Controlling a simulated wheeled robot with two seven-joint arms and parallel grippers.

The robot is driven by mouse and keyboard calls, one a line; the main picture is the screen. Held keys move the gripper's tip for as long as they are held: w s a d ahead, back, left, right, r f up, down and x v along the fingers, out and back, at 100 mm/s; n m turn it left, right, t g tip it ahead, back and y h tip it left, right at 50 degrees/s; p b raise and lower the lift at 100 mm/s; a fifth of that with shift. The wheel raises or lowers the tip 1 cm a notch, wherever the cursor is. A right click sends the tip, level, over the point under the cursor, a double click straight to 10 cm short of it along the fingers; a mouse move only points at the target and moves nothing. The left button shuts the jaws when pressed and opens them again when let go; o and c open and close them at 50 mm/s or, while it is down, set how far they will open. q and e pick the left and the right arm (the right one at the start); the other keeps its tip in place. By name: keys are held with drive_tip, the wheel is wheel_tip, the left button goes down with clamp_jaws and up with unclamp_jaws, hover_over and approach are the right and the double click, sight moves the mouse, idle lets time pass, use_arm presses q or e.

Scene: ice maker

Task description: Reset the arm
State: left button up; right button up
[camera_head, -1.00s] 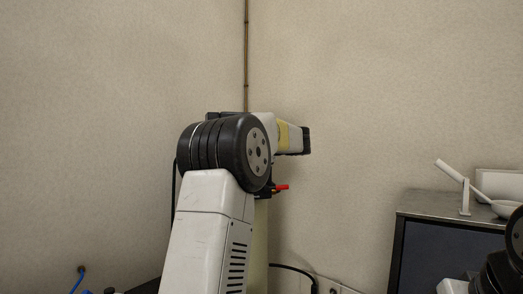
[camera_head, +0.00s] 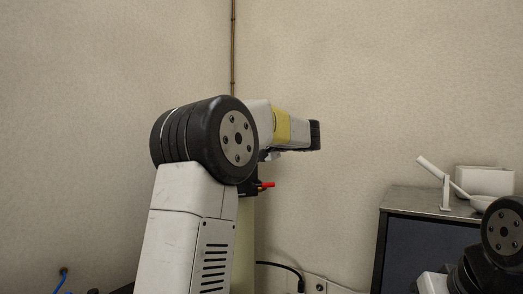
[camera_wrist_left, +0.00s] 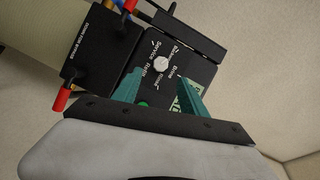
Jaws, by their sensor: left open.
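My left arm (camera_head: 200,215) rises in the middle of the head view, its forearm pointing right; its gripper is hidden there. In the left wrist view my left gripper (camera_wrist_left: 157,82) shows two teal fingers, open and empty. Behind them is a black control box (camera_wrist_left: 192,62) with a white knob (camera_wrist_left: 160,64), a green button (camera_wrist_left: 143,103) and printed labels. Whether the fingers touch it I cannot tell. My right arm (camera_head: 490,250) is partly in view at the lower right of the head view; its gripper is out of view.
A red handle (camera_head: 266,185) sticks out beside my left arm. A dark-fronted cabinet (camera_head: 425,250) with a metal top stands at the right, carrying a white box (camera_head: 485,181) and a white scoop-like item (camera_head: 462,190). Walls meet behind the arm; a cable runs low.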

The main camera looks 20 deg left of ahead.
use_arm(q)
drive_tip(key=s+d+f+g+h, duration=0.3)
drive_tip(key=s+f+h, duration=0.8)
drive_tip(key=s+f, duration=1.05)
drive_tip(key=s+d+f+n+h, duration=0.3)
drive_tip(key=s+d+f+h, duration=0.2)
drive_tip(key=s+d, duration=0.5)
drive_tip(key=s+f, duration=0.1)
drive_tip(key=s, duration=0.3)
drive_tip(key=shift+f, duration=0.15)
